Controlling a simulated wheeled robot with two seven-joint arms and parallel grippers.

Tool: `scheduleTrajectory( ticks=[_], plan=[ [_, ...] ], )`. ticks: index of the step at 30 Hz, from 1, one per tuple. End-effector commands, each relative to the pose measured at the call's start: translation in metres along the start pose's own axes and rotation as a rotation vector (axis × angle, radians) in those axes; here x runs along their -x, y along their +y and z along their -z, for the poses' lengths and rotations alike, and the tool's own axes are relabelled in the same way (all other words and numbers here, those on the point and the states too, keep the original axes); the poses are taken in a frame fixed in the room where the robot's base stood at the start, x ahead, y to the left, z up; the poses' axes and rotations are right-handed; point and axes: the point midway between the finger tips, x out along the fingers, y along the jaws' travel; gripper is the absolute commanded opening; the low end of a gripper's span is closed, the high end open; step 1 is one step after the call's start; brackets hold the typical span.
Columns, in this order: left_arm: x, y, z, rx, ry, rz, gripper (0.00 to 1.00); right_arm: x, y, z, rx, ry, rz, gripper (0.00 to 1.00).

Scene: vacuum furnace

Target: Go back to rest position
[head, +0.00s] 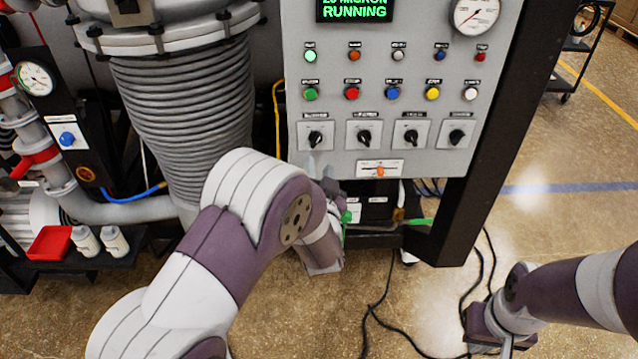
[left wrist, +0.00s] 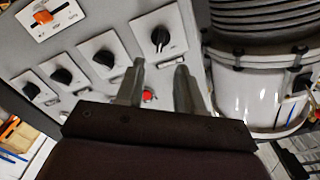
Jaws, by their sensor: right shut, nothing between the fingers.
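My left gripper (head: 320,168) is in front of the lower left part of the grey control panel (head: 300,130), just below the left selector knobs (head: 315,137). In the left wrist view its two fingers (left wrist: 160,86) stand apart with nothing held between them; a red button (left wrist: 148,96) shows behind the gap. Contact with the panel cannot be told. My right gripper (head: 487,332) is low at the bottom right, over the floor, shut and empty; its fingertips are hard to make out.
The panel carries several buttons, an orange slider (head: 380,171), a gauge (head: 476,14) and a display (head: 354,10) reading RUNNING. A ribbed column (head: 190,105) stands at left, near a red tray (head: 50,243) and white bottles (head: 115,241). Black cables (head: 385,320) lie on the floor. Open floor (head: 560,215) is at right.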

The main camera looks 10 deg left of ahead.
Motion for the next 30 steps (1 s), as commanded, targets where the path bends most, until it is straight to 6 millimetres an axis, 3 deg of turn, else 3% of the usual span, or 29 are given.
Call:
scheduleTrajectory(
  ticks=[3,6,22,26,28,30],
  plan=[
    [0.023,0.001,0.0,-0.001,0.001,-0.002,0.37,-0.004,0.0,-0.001,0.0,0.0,0.0,0.0],
    [0.033,0.001,0.0,-0.001,0.001,-0.001,0.37,-0.005,0.0,-0.001,0.0,0.0,0.0,0.0],
    [0.036,0.001,-0.002,0.022,-0.009,-0.007,0.37,-0.005,0.0,-0.001,0.0,0.0,0.0,0.0],
    [0.05,0.044,-0.04,0.128,-0.202,-0.219,0.37,-0.005,0.0,-0.001,0.0,0.0,0.0,0.0],
    [0.08,0.074,-0.065,0.195,-0.411,-0.42,0.37,-0.004,0.0,0.0,0.0,0.0,0.0,0.0],
    [0.122,0.081,-0.086,0.236,-0.664,-0.582,0.37,-0.002,0.0,0.0,0.0,0.0,0.0,0.0]
  ],
)
